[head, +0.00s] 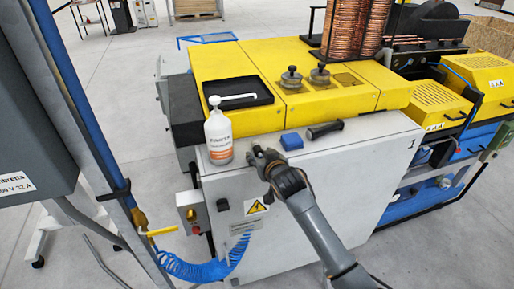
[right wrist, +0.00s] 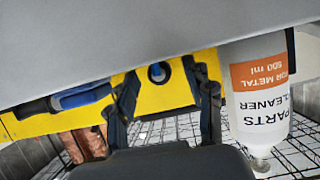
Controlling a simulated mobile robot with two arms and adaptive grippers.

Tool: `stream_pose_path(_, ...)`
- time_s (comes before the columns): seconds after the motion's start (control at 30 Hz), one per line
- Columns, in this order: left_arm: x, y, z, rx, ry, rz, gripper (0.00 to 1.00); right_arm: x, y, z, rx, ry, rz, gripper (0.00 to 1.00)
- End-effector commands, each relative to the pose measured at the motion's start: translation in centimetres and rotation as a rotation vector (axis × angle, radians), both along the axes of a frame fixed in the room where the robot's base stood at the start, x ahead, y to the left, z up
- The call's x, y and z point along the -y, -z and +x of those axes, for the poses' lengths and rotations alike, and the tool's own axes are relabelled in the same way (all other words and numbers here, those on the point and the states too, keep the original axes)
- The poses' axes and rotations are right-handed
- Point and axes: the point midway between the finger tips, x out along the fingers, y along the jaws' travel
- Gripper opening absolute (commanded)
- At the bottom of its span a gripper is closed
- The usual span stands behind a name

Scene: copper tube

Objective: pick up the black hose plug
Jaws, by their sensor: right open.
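A black, rod-shaped piece with a wider end, which looks like the black hose plug (head: 325,130), lies on the light grey cabinet top. Its dark shape also shows at the left of the right wrist view (right wrist: 38,108), partly behind a blue block. My right gripper (head: 262,157) is at the front edge of the cabinet top, left of and nearer than the plug, apart from it. In the right wrist view its two fingers (right wrist: 165,105) stand wide apart with nothing held between them. My left gripper is not in view.
A blue block (head: 292,141) sits just left of the plug. A white cleaner bottle (head: 219,135) stands left of my right gripper, and close beside it in the right wrist view (right wrist: 258,100). The yellow machine housing (head: 300,100) rises behind. A blue coiled hose (head: 205,268) hangs below.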

Motion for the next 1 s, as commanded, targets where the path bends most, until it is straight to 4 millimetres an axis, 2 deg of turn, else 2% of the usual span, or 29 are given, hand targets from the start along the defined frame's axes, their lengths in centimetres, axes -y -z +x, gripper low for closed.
stream_pose_path(0.17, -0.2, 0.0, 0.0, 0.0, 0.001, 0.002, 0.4, 0.0, 0.0, 0.0, 0.0, 0.0, 0.0, 0.5)
stream_pose_path(0.4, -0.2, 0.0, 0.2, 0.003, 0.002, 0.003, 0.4, 0.0, 0.0, 0.0, 0.0, 0.0, 0.0, 0.01)
stream_pose_path(0.77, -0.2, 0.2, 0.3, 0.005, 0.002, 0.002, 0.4, 0.0, -0.2, 0.0, 0.002, 0.0, 0.001, 0.0)
stream_pose_path(0.87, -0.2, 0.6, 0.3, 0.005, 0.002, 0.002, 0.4, 0.0, -0.8, 0.1, 0.004, 0.0, 0.001, 0.0)
stream_pose_path(1.0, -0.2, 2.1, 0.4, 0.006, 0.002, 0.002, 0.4, -0.1, -2.7, 0.1, 0.008, 0.0, 0.004, 0.0)
